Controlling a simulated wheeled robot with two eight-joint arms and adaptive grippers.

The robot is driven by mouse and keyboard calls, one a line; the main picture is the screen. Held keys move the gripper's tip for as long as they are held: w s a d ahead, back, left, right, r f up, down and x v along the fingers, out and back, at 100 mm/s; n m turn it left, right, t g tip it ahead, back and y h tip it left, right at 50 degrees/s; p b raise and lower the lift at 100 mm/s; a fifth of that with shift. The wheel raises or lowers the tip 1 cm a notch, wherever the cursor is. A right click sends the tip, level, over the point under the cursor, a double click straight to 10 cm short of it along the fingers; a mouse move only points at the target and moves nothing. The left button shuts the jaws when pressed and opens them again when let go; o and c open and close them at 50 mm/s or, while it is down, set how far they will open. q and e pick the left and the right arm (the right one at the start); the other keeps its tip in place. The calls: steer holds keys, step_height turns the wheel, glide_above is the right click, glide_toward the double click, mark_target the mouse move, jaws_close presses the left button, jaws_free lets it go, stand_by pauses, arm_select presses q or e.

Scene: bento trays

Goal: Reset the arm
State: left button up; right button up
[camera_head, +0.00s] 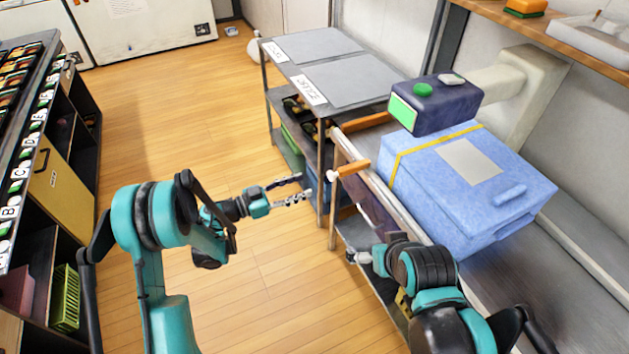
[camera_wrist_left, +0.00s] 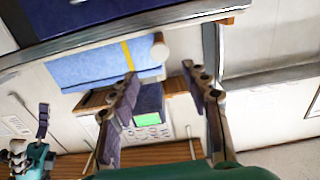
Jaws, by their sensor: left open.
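My left arm comes in from the left in the head view. Its gripper (camera_head: 304,186) is held in the air over the wooden floor, short of the grey cart, with its fingers apart and nothing between them. In the left wrist view the two fingers of the left gripper (camera_wrist_left: 160,74) stand well apart and empty. My right arm comes in from the lower right in the head view. Its gripper (camera_head: 358,257) is partly hidden beside the counter edge, and its finger opening cannot be made out.
A blue box (camera_head: 465,215) with a yellow band sits on the counter, near a dark device (camera_head: 440,115) with a green screen. A grey cart (camera_head: 350,78) stands ahead. A shelf of bento trays (camera_head: 25,100) lines the left. The floor (camera_head: 190,120) between is clear.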

arm_select(q)
steer(key=shift+v, duration=0.95)
steer(key=w+a+r+n+t+y, duration=0.2)
steer(key=a+r+t, duration=0.15)
steer(key=r, duration=0.35)
steer(key=w+a+r+n+t+y, duration=0.1)
steer(key=w+a+r+n+t, duration=0.1)
steer(key=r+t, duration=0.35)
steer(key=w+a+r+n+t+y, duration=0.2)
steer(key=r, duration=0.6)
steer(key=s+a+r+n+t+y, duration=0.2)
steer(key=a+r+n+y, duration=0.45)
steer(key=a+y, duration=0.3)
steer(key=s+a+f+n+g+y, duration=0.3)
steer(key=s+a+f+g+y, duration=0.15)
steer(key=s+f, duration=0.4)
steer(key=s+d+f+g+h, duration=0.1)
steer(key=s+f+g, duration=0.3)
steer(key=s, duration=0.6)
steer(key=s+d+f+m+g+h, duration=0.1)
steer(key=s+d+f+g, duration=0.2)
steer(key=s+f, duration=0.4)
steer(key=s, duration=0.3)
steer(key=shift+s+d+f+g, duration=0.2)
steer(key=shift+s+f+g, duration=0.05)
steer(key=shift+s+g, duration=0.1)
